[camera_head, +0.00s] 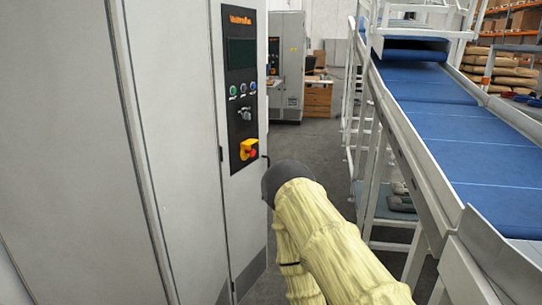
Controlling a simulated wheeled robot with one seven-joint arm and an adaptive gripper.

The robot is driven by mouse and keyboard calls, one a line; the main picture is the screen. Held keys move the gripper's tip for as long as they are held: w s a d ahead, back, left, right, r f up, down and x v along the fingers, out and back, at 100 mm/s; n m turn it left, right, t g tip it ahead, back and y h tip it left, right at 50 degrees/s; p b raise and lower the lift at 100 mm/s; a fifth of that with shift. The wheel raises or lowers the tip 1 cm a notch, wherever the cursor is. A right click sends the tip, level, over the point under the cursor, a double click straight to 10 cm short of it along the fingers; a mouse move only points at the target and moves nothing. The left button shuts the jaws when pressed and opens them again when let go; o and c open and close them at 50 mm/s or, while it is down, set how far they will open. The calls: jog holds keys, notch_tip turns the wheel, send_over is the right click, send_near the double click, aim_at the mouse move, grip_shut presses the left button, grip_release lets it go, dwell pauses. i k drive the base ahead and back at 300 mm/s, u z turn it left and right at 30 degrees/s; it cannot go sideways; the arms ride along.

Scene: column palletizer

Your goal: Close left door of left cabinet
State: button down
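A tall light-grey cabinet (175,120) fills the left side of the head view. Its front shows tall flat panels split by dark vertical seams. A narrower panel (236,195) at its right carries a black control strip (240,85) with a screen, buttons and a red knob on yellow. I cannot tell which panel is the left door or how far it stands open. My arm, in a cream sleeve with a dark grey joint, reaches up from the lower right to beside the cabinet's right edge. My gripper is not visible; the arm or cabinet hides it.
A blue conveyor (450,135) on a white frame slopes along the right. Between it and the cabinet lies a strip of grey floor (312,142). Another grey cabinet (291,65) and a wooden crate (318,99) stand farther back. Shelves with sacks (515,73) are at the far right.

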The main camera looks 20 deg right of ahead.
aim_at(245, 212)
jog(key=z, duration=1)
jog(key=i, duration=1.8)
jog(key=u, duration=1.1)
